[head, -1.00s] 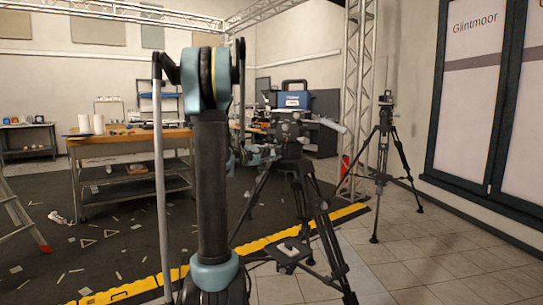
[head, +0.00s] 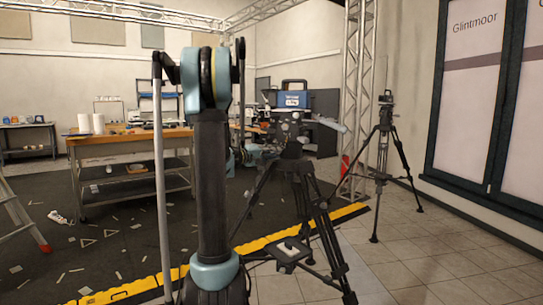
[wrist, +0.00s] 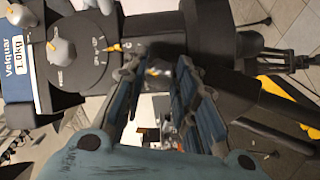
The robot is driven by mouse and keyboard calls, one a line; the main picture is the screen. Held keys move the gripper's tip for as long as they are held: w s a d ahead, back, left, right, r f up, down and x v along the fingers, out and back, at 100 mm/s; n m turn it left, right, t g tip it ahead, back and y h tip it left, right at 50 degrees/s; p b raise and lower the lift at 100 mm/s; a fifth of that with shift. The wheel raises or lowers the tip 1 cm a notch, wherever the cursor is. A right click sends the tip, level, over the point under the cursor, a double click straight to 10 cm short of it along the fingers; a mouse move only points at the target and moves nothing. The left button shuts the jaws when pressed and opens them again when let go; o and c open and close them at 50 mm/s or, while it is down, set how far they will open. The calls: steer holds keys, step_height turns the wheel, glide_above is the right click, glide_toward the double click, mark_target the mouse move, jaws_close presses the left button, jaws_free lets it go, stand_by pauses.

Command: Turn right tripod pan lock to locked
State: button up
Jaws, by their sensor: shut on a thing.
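The tripod (head: 300,195) with a dark head stands right of my arm in the head view. In the head view my gripper is mostly hidden.
Another tripod (head: 384,140) stands farther back at right, by a truss column (head: 358,90). A wooden workbench (head: 130,140) is at left, a ladder (head: 22,215) at the far left edge. A yellow cable ramp (head: 265,240) crosses the floor.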

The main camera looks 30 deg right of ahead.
steer(key=shift+f, duration=0.15)
steer(key=o, duration=1)
steer(key=shift+o, duration=0.2)
steer(key=shift+a, duration=0.1)
steer(key=a, duration=0.7)
steer(key=shift+s+a, duration=0.25)
steer(key=shift+a, duration=0.15)
steer(key=s+a+f+n+y, duration=0.1)
steer(key=s+a+f+y, duration=0.5)
steer(key=s+a+f, duration=0.2)
steer(key=s+a+f+n+y, duration=0.1)
steer(key=s+a+f+y, duration=0.5)
steer(key=a, duration=1)
steer(key=s+a+f+n+y, duration=0.1)
steer(key=s+a+f+y, duration=0.5)
steer(key=s+a+f, duration=0.6)
steer(key=s+a, duration=0.1)
steer(key=s, duration=0.3)
steer(key=shift+s+t, duration=0.15)
steer(key=shift+t, duration=0.15)
